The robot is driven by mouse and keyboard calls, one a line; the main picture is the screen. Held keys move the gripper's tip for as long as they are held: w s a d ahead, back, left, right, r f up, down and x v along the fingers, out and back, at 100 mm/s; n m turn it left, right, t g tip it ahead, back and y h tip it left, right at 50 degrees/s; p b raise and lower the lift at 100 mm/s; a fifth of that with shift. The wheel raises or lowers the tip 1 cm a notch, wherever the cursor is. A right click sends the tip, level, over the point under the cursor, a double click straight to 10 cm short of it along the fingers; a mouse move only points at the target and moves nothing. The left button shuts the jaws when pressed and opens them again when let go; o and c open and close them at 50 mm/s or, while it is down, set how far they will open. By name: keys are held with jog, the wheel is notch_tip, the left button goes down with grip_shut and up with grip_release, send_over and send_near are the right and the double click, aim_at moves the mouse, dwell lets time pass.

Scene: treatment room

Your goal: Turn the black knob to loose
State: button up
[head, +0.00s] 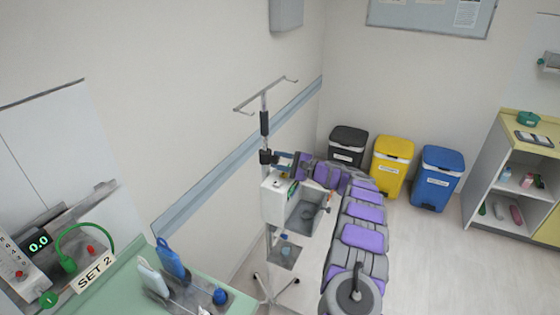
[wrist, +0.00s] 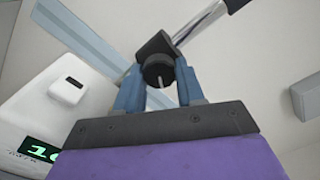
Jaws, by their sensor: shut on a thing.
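The black knob (wrist: 158,71) is round with a pale line on its face. It sits on a black clamp (wrist: 155,45) on the metal pole (wrist: 205,20). In the head view the clamp area (head: 267,157) shows small on the upright drip stand (head: 264,180). My gripper (wrist: 158,76) has blue fingers, one on each side of the knob, and is shut on it. In the head view my gripper (head: 284,160) reaches the pole from the right. The knob itself is too small there to make out its turn.
A white unit with a green display (wrist: 42,150) and an open grey tray (head: 306,215) hangs on the stand just below my gripper. A wall rail (head: 215,170) runs behind. A green-topped counter (head: 115,285) stands left.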

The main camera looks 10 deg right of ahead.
jog(key=shift+d+f, duration=0.1)
jog(key=shift+f, duration=0.05)
jog(key=o, duration=0.6)
jog(key=shift+o, duration=0.9)
jog(key=shift+w+f, duration=0.15)
jog(key=shift+w, duration=0.05)
jog(key=shift+o, duration=1.1)
jog(key=shift+s+r, duration=0.1)
jog(key=shift+r, duration=0.1)
jog(key=shift+d, duration=0.1)
jog(key=p+v, duration=0.1)
jog(key=v, duration=1.6)
jog(key=shift+d, duration=0.15)
jog(key=shift+s, duration=0.1)
